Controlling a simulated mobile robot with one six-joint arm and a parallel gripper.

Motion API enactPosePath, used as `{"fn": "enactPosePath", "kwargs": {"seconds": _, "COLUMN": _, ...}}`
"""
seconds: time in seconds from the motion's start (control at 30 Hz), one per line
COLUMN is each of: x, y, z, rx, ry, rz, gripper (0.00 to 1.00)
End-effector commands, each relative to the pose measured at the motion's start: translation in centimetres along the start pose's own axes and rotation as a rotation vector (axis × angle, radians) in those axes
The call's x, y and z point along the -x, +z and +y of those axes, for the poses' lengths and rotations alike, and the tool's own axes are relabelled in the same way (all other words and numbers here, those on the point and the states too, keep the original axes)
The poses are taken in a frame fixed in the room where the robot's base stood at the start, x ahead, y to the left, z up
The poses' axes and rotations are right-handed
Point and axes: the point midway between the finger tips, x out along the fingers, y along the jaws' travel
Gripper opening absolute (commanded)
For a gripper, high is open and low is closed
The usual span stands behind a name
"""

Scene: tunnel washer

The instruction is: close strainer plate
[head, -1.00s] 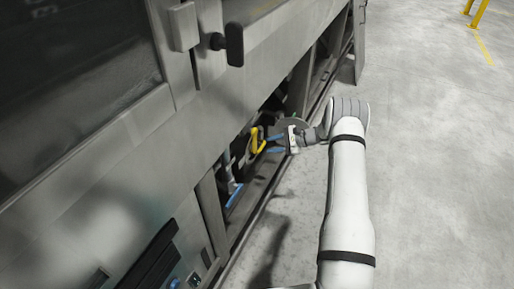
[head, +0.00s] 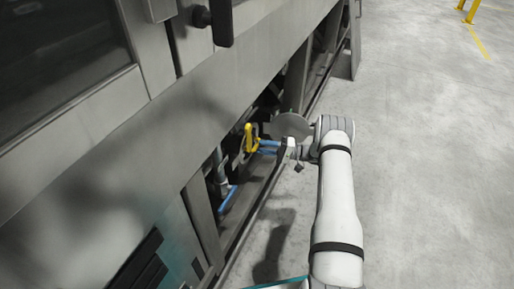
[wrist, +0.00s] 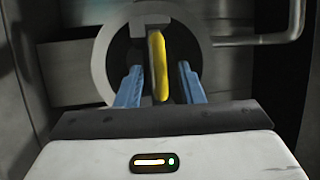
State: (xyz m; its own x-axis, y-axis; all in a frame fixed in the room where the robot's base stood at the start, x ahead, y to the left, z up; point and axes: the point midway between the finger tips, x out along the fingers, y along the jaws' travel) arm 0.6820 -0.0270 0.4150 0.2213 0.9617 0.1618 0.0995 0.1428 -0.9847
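A yellow handle (head: 250,138) shows in the opening low on the machine's side. In the wrist view the handle (wrist: 158,65) stands upright before a grey round ring or plate (wrist: 103,62) with a dark middle. My gripper (head: 266,147) reaches into the opening from the right. Its blue fingers (wrist: 160,85) are apart, one on each side of the handle, with visible gaps. A grey disc (head: 292,126) shows just above my gripper in the head view. I cannot tell whether it is the strainer plate; my gripper partly hides it.
The machine's steel side (head: 150,120) stands along the left, with a dark knob (head: 222,20) above. Its lower frame rail (head: 256,203) runs below the opening. A pipe (wrist: 270,40) bends at the right in the wrist view. The concrete floor (head: 430,160) is clear.

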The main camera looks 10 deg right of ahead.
Motion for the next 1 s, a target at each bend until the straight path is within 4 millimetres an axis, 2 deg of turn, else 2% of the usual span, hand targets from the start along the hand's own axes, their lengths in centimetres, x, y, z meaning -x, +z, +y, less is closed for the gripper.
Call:
{"fn": "enactPosePath", "kwargs": {"seconds": 0.03, "x": -0.9, "y": 0.1, "z": 0.2, "rx": -0.001, "ry": 0.0, "rz": -0.004, "gripper": 0.35}}
{"fn": "enactPosePath", "kwargs": {"seconds": 0.2, "x": -2.9, "y": 0.0, "z": 0.1, "rx": 0.0, "ry": 0.001, "rz": -0.002, "gripper": 0.35}}
{"fn": "enactPosePath", "kwargs": {"seconds": 0.57, "x": -3.5, "y": 0.0, "z": 0.0, "rx": -0.002, "ry": 0.001, "rz": 0.001, "gripper": 0.35}}
{"fn": "enactPosePath", "kwargs": {"seconds": 1.0, "x": -3.4, "y": 0.0, "z": 0.0, "rx": -0.002, "ry": 0.002, "rz": 0.001, "gripper": 0.0}}
